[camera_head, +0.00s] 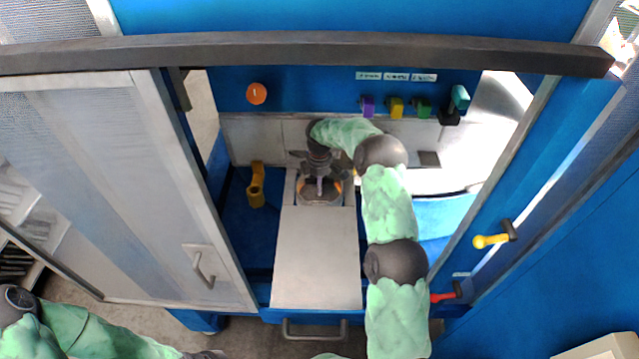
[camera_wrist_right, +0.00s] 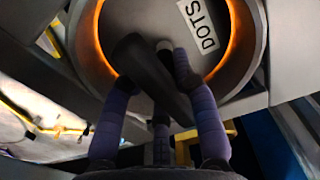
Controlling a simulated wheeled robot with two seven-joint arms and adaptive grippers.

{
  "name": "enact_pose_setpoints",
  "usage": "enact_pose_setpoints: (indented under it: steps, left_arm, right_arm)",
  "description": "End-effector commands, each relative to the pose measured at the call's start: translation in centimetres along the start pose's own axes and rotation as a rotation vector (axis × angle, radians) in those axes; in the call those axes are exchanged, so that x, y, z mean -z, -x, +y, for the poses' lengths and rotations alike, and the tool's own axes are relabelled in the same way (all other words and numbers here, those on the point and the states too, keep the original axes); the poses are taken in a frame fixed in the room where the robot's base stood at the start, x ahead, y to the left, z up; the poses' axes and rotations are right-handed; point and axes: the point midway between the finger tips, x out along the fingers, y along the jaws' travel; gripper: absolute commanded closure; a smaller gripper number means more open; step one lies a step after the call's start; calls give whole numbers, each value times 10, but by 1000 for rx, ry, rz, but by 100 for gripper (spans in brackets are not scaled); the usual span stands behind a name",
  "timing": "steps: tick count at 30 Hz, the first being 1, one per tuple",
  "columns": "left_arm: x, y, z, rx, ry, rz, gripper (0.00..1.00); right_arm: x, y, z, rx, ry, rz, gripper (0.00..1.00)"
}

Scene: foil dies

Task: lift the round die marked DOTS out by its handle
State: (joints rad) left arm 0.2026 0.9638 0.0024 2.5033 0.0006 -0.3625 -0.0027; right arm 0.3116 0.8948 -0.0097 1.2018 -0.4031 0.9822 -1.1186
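The round die marked DOTS (camera_wrist_right: 205,22) fills the top of the right wrist view, its white label tilted and an orange glow around its face. In the head view the die (camera_head: 320,199) sits at the far end of a pale grey slab, partly covered by my right gripper. A dark bar, which looks like its handle (camera_wrist_right: 150,72), crosses between the fingers of my right gripper (camera_wrist_right: 158,82). The gripper (camera_head: 320,182) reaches down over the die from above. The fingers bend in close to the bar; I cannot tell whether they press on it.
The pale slab (camera_head: 318,257) has a front handle (camera_head: 314,331). A yellow fitting (camera_head: 256,186) stands left of the die. A mesh door (camera_head: 110,190) is at the left, a dark beam (camera_head: 300,52) crosses above, and coloured knobs (camera_head: 397,107) line the back wall.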

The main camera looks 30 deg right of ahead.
Motion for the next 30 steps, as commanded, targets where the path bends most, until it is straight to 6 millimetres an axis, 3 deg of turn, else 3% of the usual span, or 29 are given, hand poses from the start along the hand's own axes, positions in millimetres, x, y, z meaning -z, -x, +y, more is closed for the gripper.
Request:
enact_pose_setpoints:
  steps: [7, 30]
  left_arm:
    - [0, 1, 0, 0, 0, 0, 100]
    - [0, 14, 5, 0, 0, 0, 100]
  right_arm:
    - [0, 3, 0, 0, 0, 0, 100]
    - [0, 40, 2, -6, -1, 2, 100]
